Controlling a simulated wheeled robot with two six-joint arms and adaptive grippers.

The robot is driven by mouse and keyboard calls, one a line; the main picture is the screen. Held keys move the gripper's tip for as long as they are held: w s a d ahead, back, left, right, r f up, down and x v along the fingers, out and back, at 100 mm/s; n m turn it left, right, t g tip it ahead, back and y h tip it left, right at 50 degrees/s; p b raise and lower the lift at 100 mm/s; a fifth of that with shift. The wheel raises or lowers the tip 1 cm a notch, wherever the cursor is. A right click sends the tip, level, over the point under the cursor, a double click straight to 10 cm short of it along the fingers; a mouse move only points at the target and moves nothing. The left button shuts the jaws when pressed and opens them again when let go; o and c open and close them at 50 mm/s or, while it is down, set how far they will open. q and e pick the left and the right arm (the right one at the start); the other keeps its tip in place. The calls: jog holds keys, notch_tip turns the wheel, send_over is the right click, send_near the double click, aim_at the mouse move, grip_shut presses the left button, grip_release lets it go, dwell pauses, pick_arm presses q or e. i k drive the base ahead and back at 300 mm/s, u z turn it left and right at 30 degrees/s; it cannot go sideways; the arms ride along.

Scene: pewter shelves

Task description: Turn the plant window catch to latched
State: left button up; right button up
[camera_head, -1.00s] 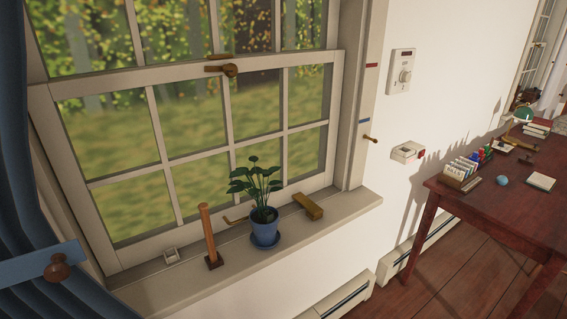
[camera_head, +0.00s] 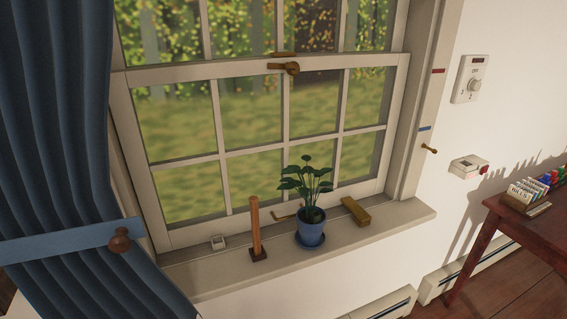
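The plant window (camera_head: 258,118) is a white sash window with several panes. Its brass-brown catch (camera_head: 290,68) sits at the middle of the meeting rail, with a knob end at the right and a lever pointing left. A second brown piece (camera_head: 284,54) is just above it on the upper sash. I cannot tell from here whether the catch is engaged. A plant in a blue pot (camera_head: 311,228) stands on the sill below. Neither of my grippers is in view.
A blue curtain (camera_head: 60,130) is tied back at left. A dark red desk (camera_head: 520,222) with small items stands at right. A wall dial (camera_head: 470,80) hangs right of the window.

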aim_at(292, 69)
jog(key=u, duration=0.05)
jog(key=k, duration=1.1)
jog(key=z, duration=1.15)
jog(key=i, duration=1.7)
jog(key=u, duration=0.6)
